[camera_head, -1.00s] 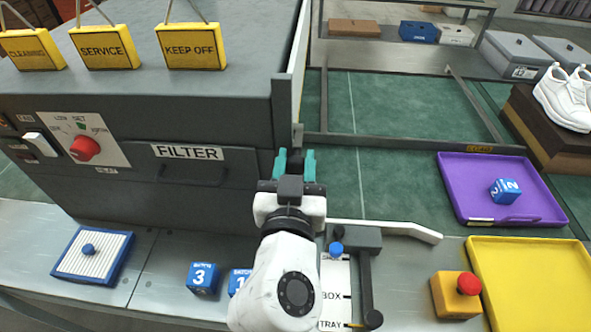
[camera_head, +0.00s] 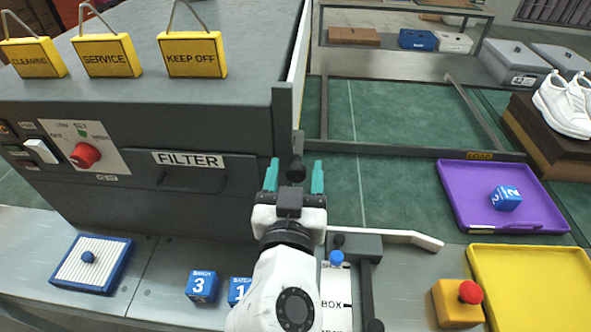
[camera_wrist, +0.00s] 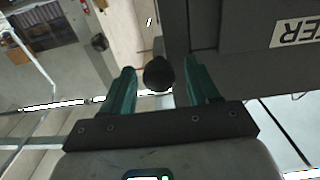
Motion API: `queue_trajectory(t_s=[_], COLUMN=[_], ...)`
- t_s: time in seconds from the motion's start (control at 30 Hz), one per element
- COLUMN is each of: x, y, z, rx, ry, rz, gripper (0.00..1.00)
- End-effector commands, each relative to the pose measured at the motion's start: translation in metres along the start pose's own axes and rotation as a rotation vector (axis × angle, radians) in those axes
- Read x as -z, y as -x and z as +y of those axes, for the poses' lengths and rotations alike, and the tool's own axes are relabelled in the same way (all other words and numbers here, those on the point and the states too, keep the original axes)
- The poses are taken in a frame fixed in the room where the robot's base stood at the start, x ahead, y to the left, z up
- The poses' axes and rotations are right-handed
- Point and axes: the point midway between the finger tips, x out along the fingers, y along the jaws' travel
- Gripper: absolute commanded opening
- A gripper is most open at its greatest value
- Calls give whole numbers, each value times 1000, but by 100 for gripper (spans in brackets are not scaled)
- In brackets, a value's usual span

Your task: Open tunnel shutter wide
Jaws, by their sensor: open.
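The tunnel is the large grey machine (camera_head: 190,90) on the left. At its right end stands a thin pale panel (camera_head: 300,55), seen nearly edge-on, which looks like the shutter. How far it is open I cannot tell. A dark round knob (camera_head: 297,142) sits at the lower edge there. My gripper (camera_head: 294,177) is open and empty, with its teal fingers pointing at the knob from the near side. In the wrist view the dark knob (camera_wrist: 158,73) shows between and just beyond the fingertips, apart from both.
A filter drawer (camera_head: 192,170) and a red dial (camera_head: 85,155) are on the machine's front. A lever with a white arm (camera_head: 400,237) lies right of my arm. A purple tray (camera_head: 470,190), a yellow tray (camera_head: 530,285) and a red button (camera_head: 470,292) are farther right.

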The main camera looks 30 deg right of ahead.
Motion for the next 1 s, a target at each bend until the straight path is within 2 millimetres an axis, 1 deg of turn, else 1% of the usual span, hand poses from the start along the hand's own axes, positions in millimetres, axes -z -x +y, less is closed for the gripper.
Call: queue_trajectory(t_s=[0.1, 0.3, 0.4, 0.5, 0.6, 0.7, 1.0], x=[-3, -2, -2, -2, -1, -1, 0], y=[19, 59, 76, 88, 96, 100, 100], z=[-1, -1, -1, -1, -1, 0, 0], rx=[5, 7, 5, 4, 4, 2, 1], ry=[-1, -1, -1, -2, -1, -1, -1], rz=[-2, -1, -1, -1, 0, -1, 0], gripper=[60, 60, 60, 60, 60, 60, 60])
